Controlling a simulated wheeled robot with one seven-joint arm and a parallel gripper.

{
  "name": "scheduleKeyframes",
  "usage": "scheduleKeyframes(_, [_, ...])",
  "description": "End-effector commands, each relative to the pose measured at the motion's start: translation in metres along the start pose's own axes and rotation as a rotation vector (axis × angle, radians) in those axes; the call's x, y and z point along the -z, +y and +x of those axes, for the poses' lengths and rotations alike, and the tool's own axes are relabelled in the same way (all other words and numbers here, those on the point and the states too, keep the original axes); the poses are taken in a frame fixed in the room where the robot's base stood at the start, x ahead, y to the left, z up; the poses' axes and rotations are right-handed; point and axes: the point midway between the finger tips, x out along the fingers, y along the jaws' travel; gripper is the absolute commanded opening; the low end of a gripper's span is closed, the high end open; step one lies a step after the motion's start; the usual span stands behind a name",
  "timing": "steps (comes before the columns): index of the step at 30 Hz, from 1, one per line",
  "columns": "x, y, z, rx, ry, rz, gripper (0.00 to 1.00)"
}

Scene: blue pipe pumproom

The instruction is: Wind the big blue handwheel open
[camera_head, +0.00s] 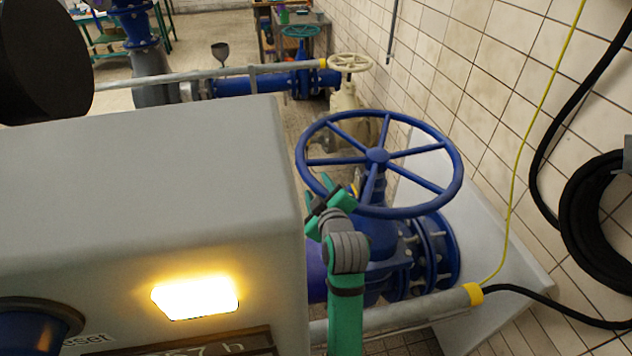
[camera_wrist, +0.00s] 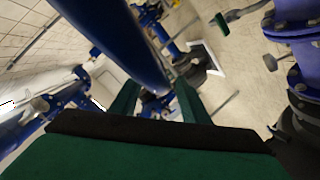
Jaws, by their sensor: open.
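The big blue handwheel (camera_head: 377,156) lies nearly level on top of a blue valve (camera_head: 400,250), right of centre in the head view. It has a round rim and several spokes. My green gripper (camera_head: 339,186) is open at the near left part of the rim. In the wrist view a blue bar (camera_wrist: 125,38), which looks like the rim, runs down towards the space between my two open fingers (camera_wrist: 157,98). I cannot tell whether the fingers touch the rim or stand around it.
A grey cabinet (camera_head: 150,180) with a lit yellow lamp (camera_head: 195,297) fills the left. A cream handwheel (camera_head: 350,63) stands behind. A tiled wall (camera_head: 480,80) and black hose (camera_head: 590,225) are on the right. A grey pipe (camera_head: 400,312) runs low in front.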

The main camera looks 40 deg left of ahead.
Motion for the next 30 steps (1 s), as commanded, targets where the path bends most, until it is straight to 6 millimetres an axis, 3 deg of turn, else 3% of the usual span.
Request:
scheduleKeyframes(3, [0.0, 0.0, 0.019, 0.001, 0.0, -0.001, 0.42])
scheduleKeyframes(9, [0.0, 0.001, 0.037, -0.001, 0.0, 0.001, 0.42])
scheduleKeyframes(20, [0.0, 0.001, 0.042, -0.001, 0.0, 0.001, 0.42])
scheduleKeyframes(25, [0.0, 0.0, 0.042, 0.0, 0.0, 0.001, 0.03])
scheduleKeyframes(30, [0.0, -0.002, 0.042, 0.005, 0.0, 0.002, 0.0])
